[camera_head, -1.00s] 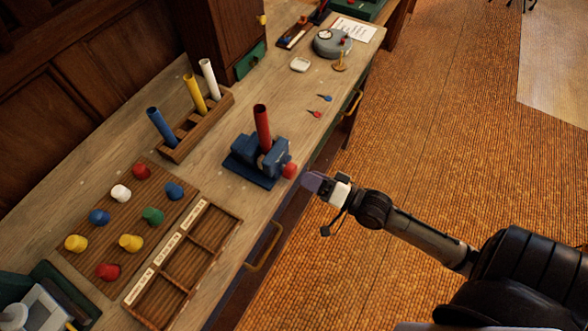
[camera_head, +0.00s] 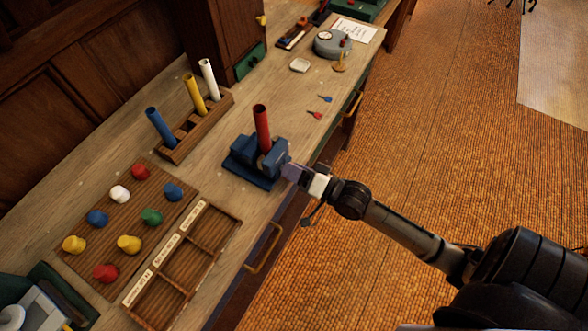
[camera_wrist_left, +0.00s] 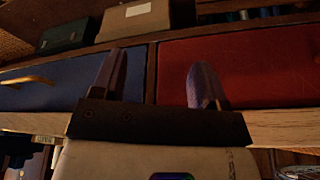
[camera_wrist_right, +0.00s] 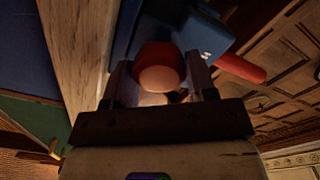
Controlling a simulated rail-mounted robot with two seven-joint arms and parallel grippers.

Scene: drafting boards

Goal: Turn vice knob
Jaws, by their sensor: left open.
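The blue vice (camera_head: 262,158) stands at the table's front edge with a red tube (camera_head: 262,128) upright in it. My right gripper (camera_head: 291,172) reaches in from the right to the vice's front side, covering the knob in the head view. In the right wrist view, the red knob (camera_wrist_right: 160,66) sits between the two fingers of my right gripper (camera_wrist_right: 163,78), which close in on both its sides. My left gripper (camera_wrist_left: 157,85) shows only in its own wrist view. It is open and empty, facing a blue drawer and a red drawer.
A wooden rack (camera_head: 225,101) holds blue, yellow and white tubes behind the vice. A peg board (camera_head: 82,200) with several coloured pegs and a divided wooden tray (camera_head: 219,238) lie to the left. Small darts (camera_head: 315,115) lie right of the vice.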

